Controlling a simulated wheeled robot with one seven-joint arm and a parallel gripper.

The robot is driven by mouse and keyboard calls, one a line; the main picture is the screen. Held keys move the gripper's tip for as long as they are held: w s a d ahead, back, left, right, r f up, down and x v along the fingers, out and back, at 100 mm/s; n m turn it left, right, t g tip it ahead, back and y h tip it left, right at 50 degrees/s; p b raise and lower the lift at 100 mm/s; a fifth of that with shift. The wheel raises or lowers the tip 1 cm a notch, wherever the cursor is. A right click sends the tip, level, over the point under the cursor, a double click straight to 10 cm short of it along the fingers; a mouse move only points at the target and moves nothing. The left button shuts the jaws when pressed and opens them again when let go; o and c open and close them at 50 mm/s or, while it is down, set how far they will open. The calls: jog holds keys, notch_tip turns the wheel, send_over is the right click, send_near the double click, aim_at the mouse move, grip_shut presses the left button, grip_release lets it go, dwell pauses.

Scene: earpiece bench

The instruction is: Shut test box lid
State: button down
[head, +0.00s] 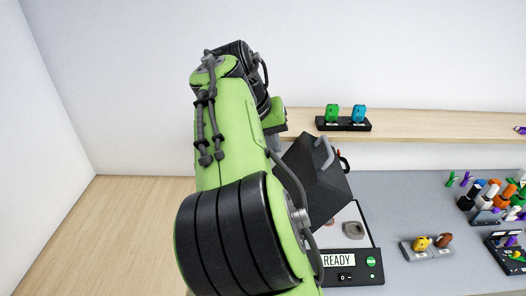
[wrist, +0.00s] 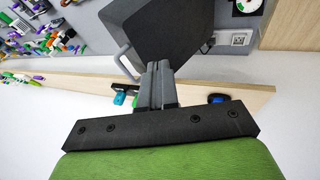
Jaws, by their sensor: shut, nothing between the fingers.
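The test box (head: 375,240) stands on the grey bench with its dark lid (head: 318,185) raised and tilted open. A grey bar handle (head: 324,150) sticks out from the lid's upper edge. The box front has a READY display and a green round button, and a grey oval piece (head: 353,230) lies inside. In the wrist view the lid (wrist: 165,30) fills the top middle, with its handle (wrist: 124,60) at its left. My gripper (wrist: 160,68) is shut and empty, its fingertips at the lid's near edge; I cannot tell whether they touch. In the head view my arm and the lid hide the fingers.
A wooden shelf (head: 430,124) runs behind the bench, with a black stand (head: 343,125) holding a green and a blue earpiece. A small tray (head: 427,250) with yellow and brown pieces sits right of the box. Several coloured parts crowd the far right.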

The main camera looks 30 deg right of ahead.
jog(key=b, duration=0.2)
send_near(309, 179)
notch_tip(309, 179, down, 4)
jog(key=w, duration=0.3)
jog(key=shift+s+d+f, duration=0.35)
jog(key=shift+s+d, duration=0.1)
jog(key=shift+d, duration=0.2)
jog(key=shift+s+d+f, duration=0.3)
jog(key=shift+s+d, duration=0.2)
jog(key=shift+d, duration=0.1)
jog(key=shift+d, duration=0.1)
